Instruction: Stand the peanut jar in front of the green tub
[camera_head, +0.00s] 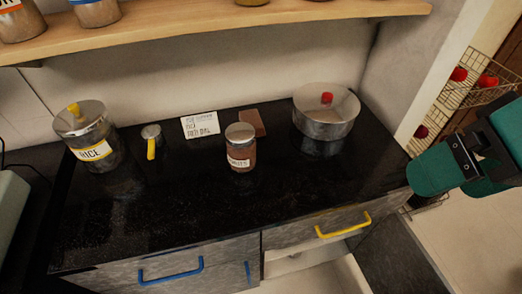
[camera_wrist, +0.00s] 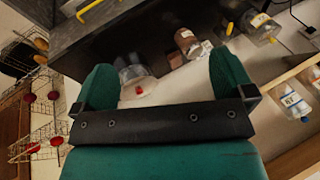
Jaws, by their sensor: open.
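The peanut jar (camera_head: 240,155) is a small glass jar with a grey metal lid, brown contents and a white label that seems to end in "NUTS". It stands upright near the middle of the black counter, and also shows in the wrist view (camera_wrist: 187,41). My gripper (camera_head: 440,178) has teal fingers and is off the counter's right end, well apart from the jar. In the wrist view my gripper (camera_wrist: 163,62) is open, with nothing held. I cannot make out a green tub for certain; a pale teal object (camera_head: 11,212) is cut off at the left edge.
A lidded pot (camera_head: 325,118) with a red knob stands right of the jar. A RICE jar (camera_head: 90,148), a small yellow-handled item (camera_head: 151,142), a written card (camera_head: 199,125) and a brown block (camera_head: 252,122) are also on the counter (camera_head: 190,215). A shelf (camera_head: 220,22) hangs above.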

